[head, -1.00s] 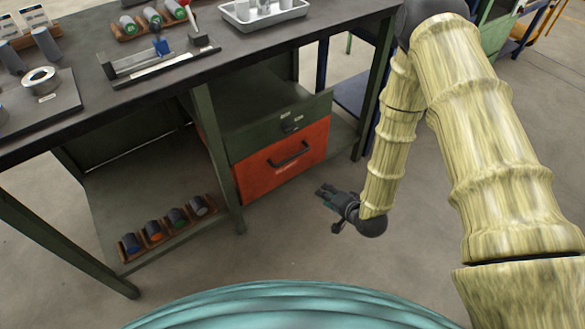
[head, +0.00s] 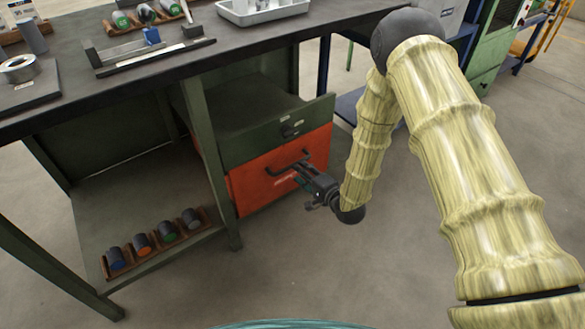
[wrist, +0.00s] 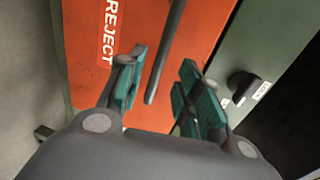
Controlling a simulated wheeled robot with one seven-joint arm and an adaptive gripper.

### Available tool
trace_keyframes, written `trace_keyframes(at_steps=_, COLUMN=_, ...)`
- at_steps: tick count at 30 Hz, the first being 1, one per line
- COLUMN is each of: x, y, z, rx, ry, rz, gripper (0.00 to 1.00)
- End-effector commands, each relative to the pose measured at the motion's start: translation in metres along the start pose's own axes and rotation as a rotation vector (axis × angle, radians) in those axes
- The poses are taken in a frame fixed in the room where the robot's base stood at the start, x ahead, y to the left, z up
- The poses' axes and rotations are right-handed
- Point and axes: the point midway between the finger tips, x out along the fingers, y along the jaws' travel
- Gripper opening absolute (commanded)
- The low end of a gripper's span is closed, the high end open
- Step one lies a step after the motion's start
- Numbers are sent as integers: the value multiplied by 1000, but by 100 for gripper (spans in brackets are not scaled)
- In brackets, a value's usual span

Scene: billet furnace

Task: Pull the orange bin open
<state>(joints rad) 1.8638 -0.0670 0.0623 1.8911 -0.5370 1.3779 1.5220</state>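The orange bin (head: 255,188) sits under the workbench, below a green panel with a black knob. It looks shut in the head view. Its dark bar handle (head: 287,163) runs across its front. In the wrist view the orange front (wrist: 140,40) carries a white "REJECT" label, and the handle (wrist: 166,55) comes down between the two teal-padded fingers. My gripper (head: 299,172) is at the bin front by the handle. In the wrist view my gripper (wrist: 165,100) is open, with a finger on either side of the handle's line and gaps visible.
The green panel with the black knob (wrist: 240,86) is close to one finger. A rack of several cylinders (head: 155,243) lies on the lower shelf at left. A bench leg (head: 210,165) stands left of the bin. The floor in front is clear.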

Motion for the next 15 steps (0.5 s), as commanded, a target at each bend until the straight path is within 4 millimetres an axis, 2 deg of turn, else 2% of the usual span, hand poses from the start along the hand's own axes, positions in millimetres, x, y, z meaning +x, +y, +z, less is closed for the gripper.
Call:
trace_keyframes(at_steps=6, x=36, y=2, z=1, rx=-3, ry=-2, rz=-1, gripper=35)
trace_keyframes(at_steps=15, x=60, y=1, z=0, rx=-1, ry=0, rz=0, gripper=35)
